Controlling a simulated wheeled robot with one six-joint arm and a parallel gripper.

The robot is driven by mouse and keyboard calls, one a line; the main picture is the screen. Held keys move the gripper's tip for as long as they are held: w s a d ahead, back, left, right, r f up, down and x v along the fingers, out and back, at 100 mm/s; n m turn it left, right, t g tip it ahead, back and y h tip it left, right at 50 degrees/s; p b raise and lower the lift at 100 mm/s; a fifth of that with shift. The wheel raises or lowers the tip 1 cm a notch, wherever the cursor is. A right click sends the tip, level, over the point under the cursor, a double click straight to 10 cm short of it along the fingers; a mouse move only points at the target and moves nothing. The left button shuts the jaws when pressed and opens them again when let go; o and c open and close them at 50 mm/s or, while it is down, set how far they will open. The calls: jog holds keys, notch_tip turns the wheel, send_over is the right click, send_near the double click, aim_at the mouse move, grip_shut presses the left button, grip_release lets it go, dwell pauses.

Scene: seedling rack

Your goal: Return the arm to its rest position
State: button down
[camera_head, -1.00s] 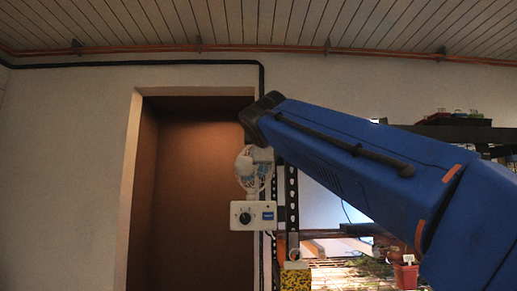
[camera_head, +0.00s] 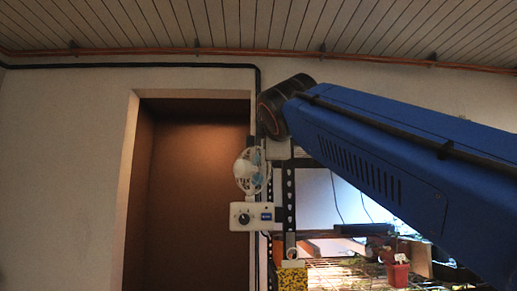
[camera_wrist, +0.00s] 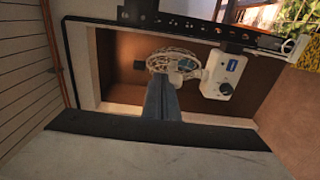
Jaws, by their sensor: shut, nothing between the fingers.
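My blue arm (camera_head: 385,165) reaches in from the right edge of the head view, its dark joint (camera_head: 285,105) beside the top of the rack post. My gripper does not show in the head view. In the wrist view my gripper (camera_wrist: 161,82) shows as two blue-grey fingers pressed together, with nothing between them. Beyond them, and apart as far as I can tell, are a small fan and a white control box.
A white fan (camera_head: 250,170) and control box (camera_head: 248,216) are fixed by the dark perforated rack post (camera_head: 289,205). A brown recess (camera_head: 190,190) lies left of them. A red pot (camera_head: 398,274) stands on the wire shelf. A yellow speckled block (camera_head: 291,280) is below the post.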

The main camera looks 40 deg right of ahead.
jog(key=shift+s, duration=0.2)
jog(key=a+f+m+g+y, duration=0.3)
jog(key=a+f, duration=0.1)
jog(key=f, duration=1.4)
jog(key=a+f+m+g+y, duration=0.2)
jog(key=a+f+m+y, duration=0.1)
jog(key=f, duration=1.5)
jog(key=s+a+f+m+g+y, duration=0.1)
jog(key=s+f, duration=0.3)
jog(key=f, duration=0.6)
jog(key=s+a+f+m+g+y, duration=0.1)
jog(key=s+a+f+m+g, duration=0.1)
jog(key=f, duration=0.8)
jog(key=s+a+f+m+g+y, duration=0.1)
jog(key=s+a+f, duration=0.4)
jog(key=f, duration=0.5)
jog(key=shift+s+a+m+g+y, duration=0.15)
jog(key=shift+s+m+g+y, duration=0.15)
jog(key=shift+m+g, duration=0.45)
jog(key=shift+r, duration=0.1)
